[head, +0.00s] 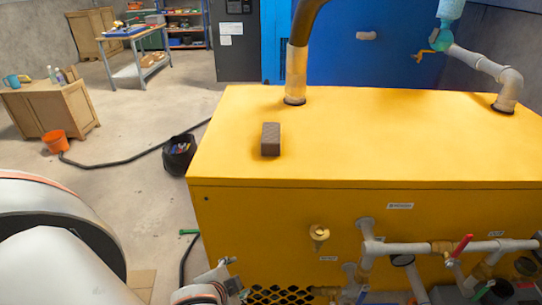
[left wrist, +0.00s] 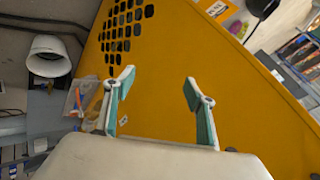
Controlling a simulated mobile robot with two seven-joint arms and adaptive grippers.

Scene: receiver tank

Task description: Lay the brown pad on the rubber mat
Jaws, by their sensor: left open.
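The brown pad (head: 271,139), a small dark brown block with a patterned surface, lies on the yellow top of the receiver tank's cabinet (head: 380,130), left of its middle. I cannot make out a rubber mat in either view. My left gripper (head: 222,276) is low in front of the cabinet's left front corner, below the top and well apart from the pad. In the left wrist view the left gripper (left wrist: 158,90) is open and empty, its two fingers spread before the yellow panel with black vent holes. My right gripper is not in view.
A pipe (head: 296,72) rises from the top behind the pad. Valves and grey pipes (head: 400,246) stick out from the cabinet's front. A black bucket (head: 179,155), a black hose (head: 110,163) and an orange bucket (head: 55,141) are on the floor at left. The top around the pad is clear.

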